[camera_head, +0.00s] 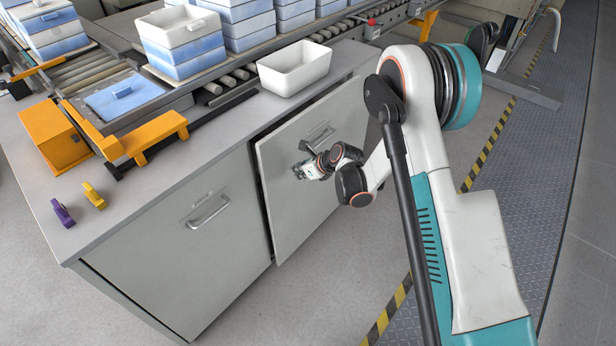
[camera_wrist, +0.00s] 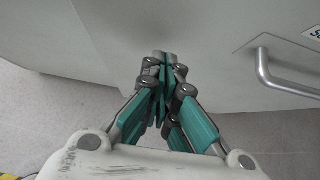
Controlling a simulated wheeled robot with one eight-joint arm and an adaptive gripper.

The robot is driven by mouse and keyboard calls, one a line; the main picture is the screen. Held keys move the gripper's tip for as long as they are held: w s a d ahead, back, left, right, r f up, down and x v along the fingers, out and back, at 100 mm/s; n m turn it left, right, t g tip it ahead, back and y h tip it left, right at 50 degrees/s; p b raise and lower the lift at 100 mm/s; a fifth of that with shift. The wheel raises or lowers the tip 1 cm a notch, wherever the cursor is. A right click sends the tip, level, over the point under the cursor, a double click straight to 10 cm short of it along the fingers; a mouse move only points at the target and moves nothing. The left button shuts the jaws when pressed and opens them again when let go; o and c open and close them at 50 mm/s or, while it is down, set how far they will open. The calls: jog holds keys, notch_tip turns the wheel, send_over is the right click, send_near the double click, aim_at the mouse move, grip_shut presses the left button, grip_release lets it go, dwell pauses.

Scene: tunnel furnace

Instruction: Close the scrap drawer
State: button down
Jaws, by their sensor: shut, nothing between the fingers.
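The scrap drawer is a grey front panel (camera_head: 290,200) with a metal handle, on the right part of the cabinet under the counter. It stands out a little from the cabinet, with a dark gap along its left and top edges. My gripper (camera_head: 300,172) is shut and empty at the panel, left of and below its handle. In the wrist view the closed fingertips (camera_wrist: 162,58) are at the pale panel surface; I cannot tell whether they touch it. The handle (camera_wrist: 285,75) shows to the right there, with part of a label above it.
A second front with a handle (camera_head: 208,212) sits flush to the left. A white bin (camera_head: 295,68) stands on the counter above the drawer. Yellow (camera_head: 94,195) and purple (camera_head: 62,213) pieces lie on the counter's left. Blue-white boxes stand on the roller conveyor behind. The floor before the cabinet is clear.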

aim_at(286, 162)
jog(key=shift+w+a, duration=0.6)
jog(key=shift+a, duration=0.15)
jog(key=w+a, duration=0.2)
jog(key=a, duration=0.1)
jog(key=shift+w+a, duration=0.25)
jog(key=shift+w, duration=0.1)
jog(key=shift+w+a+r, duration=0.15)
jog(key=shift+w+a, duration=0.05)
jog(key=shift+w, duration=0.05)
